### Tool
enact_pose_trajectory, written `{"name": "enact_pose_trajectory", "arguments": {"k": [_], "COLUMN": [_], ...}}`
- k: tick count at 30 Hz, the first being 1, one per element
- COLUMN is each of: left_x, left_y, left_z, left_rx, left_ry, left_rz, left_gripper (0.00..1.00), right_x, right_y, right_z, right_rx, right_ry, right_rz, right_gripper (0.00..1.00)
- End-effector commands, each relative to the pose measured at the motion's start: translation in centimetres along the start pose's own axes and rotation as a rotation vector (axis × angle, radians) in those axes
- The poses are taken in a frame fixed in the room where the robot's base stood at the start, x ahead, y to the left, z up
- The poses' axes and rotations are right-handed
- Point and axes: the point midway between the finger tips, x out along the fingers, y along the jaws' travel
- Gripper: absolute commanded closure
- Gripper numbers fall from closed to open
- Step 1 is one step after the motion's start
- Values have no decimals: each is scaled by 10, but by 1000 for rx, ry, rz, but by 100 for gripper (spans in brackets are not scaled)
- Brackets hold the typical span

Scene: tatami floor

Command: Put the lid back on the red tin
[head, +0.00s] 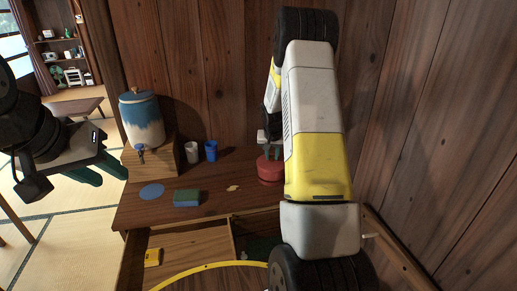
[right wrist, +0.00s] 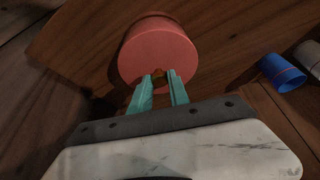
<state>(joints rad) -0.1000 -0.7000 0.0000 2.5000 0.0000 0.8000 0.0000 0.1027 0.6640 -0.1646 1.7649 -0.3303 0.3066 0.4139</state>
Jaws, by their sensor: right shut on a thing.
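The red tin (head: 270,178) stands on the wooden counter near the back wall, partly hidden by my right arm. Its round red lid (right wrist: 155,52) shows in the right wrist view, with a small brownish knob at its near side. My left gripper (head: 108,176) is open and empty, in the air left of the counter.
A blue and white dispenser (head: 141,120) stands on a wooden box (head: 155,160). A blue disc (head: 151,190), a sponge (head: 186,198) and a small yellowish thing (head: 233,188) lie in front. Below is an open drawer (head: 190,248).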

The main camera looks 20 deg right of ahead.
Motion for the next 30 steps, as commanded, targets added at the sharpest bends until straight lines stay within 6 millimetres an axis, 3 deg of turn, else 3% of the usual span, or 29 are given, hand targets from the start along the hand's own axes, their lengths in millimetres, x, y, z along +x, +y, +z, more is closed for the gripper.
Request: {"name": "enact_pose_trajectory", "arguments": {"k": [7,8,11,18,21,22,30], "left_x": [0,0,0,0,0,0,0], "left_y": [0,0,0,0,0,0,0], "left_z": [0,0,0,0,0,0,0], "left_rx": [0,0,0,0,0,0,0], "left_ry": [0,0,0,0,0,0,0], "left_rz": [0,0,0,0,0,0,0], "left_gripper": [64,64,64,64,64,64,64], "right_x": [0,0,0,0,0,0,0], "right_y": [0,0,0,0,0,0,0], "right_z": [0,0,0,0,0,0,0], "right_rx": [-1,-1,-1,-1,-1,-1,-1], "right_ry": [0,0,0,0,0,0,0], "right_rz": [0,0,0,0,0,0,0], "right_gripper": [100,74,55,53,33,31,31]}}
